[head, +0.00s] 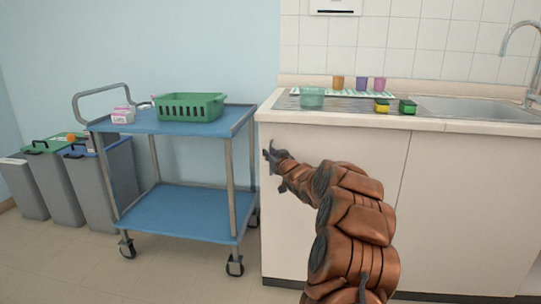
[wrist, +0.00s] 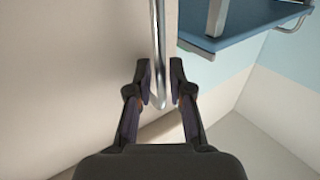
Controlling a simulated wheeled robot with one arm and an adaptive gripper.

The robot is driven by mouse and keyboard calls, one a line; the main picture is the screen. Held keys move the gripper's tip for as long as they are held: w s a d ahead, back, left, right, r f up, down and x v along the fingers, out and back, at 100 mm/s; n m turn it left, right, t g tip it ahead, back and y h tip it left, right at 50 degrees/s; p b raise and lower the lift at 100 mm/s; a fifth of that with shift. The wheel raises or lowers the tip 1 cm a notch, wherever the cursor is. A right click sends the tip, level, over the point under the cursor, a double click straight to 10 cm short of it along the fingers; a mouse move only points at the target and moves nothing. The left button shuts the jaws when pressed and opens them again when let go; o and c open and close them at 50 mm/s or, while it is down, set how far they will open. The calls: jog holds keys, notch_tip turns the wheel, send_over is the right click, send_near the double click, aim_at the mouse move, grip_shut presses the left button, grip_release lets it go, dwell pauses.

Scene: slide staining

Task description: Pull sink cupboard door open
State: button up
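The sink cupboard door (head: 345,143) is the pale left panel under the counter and looks closed, with a seam on its right side. My gripper (head: 270,158) is at the door's left edge in the head view. In the wrist view, a metal bar handle (wrist: 157,45) runs along the door face (wrist: 95,60). My gripper (wrist: 161,78) is open, with one fingertip on each side of the handle's end and a small gap on both sides. The handle cannot be made out in the head view.
A blue trolley (head: 180,205) with a green basket (head: 190,107) stands close left of the cupboard. Grey bins (head: 105,190) are farther left. The counter (head: 350,119) above holds cups, sponges and a glass container (head: 312,97). Floor before the trolley is clear.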

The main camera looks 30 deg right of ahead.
grip_shut()
dwell(0.4)
